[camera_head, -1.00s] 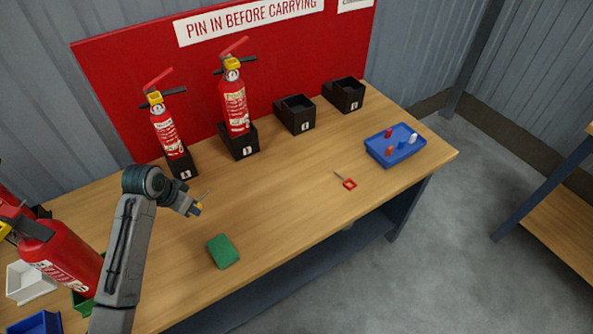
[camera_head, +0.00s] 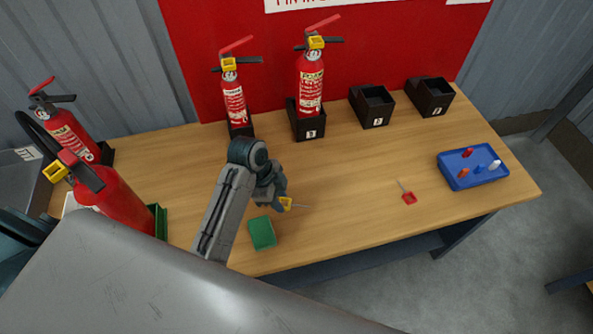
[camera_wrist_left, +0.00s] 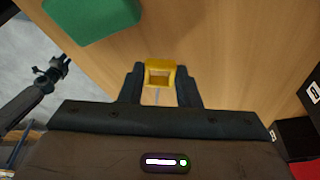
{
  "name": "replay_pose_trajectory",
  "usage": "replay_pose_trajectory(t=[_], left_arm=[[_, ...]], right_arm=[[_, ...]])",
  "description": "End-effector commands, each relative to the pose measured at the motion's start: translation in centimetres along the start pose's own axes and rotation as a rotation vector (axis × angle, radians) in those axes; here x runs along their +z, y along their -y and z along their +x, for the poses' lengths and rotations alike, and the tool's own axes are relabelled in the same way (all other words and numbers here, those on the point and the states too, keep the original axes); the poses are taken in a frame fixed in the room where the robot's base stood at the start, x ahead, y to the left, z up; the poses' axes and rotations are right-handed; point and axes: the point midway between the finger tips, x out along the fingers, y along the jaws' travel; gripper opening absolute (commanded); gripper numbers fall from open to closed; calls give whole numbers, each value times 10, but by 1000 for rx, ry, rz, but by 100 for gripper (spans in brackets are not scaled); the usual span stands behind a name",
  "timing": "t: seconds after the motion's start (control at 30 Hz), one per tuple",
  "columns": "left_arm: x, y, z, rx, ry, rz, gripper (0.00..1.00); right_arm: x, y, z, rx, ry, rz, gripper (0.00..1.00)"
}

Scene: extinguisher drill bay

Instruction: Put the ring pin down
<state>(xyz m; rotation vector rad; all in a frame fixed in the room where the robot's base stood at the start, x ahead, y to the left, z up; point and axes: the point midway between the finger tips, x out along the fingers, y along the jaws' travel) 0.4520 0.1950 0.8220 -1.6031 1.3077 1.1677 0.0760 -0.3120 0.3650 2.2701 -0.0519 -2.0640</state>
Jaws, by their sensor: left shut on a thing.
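The ring pin has a square yellow ring (camera_head: 286,204) and a thin grey shaft. My left gripper (camera_head: 283,203) is shut on its ring above the table (camera_head: 345,180), just right of a green block (camera_head: 262,233). The left wrist view shows the yellow ring (camera_wrist_left: 161,74) between the two dark fingers, with wood below it. I cannot tell how high the pin is. A dark arm end, likely my right gripper (camera_wrist_left: 52,74), shows at the left of the wrist view; its jaws are too small to read.
A red ring pin (camera_head: 408,198) lies on the table, right of my left gripper. A blue tray (camera_head: 455,183) with small pegs stands at the right end. Fire extinguishers (camera_head: 234,100) and black boxes (camera_head: 388,117) line the back. Bare wood lies between.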

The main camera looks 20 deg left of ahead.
Motion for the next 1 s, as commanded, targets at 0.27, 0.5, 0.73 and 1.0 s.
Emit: replay_pose_trajectory(t=[0.27, 0.5, 0.73, 1.0], left_arm=[[-5, 74, 5, 0, 0, -1, 2], [-6, 108, 11, 1, 0, -1, 2], [0, 110, 30, 4, 1, -3, 2], [5, 110, 46, -1, 1, 0, 2]], right_arm=[[-9, 2, -19, -4, -9, 2, 36], [-10, 2, -25, -4, -9, 2, 36], [-10, 0, -36, -2, -9, 2, 36], [-9, -4, -38, 1, -7, 0, 36]])
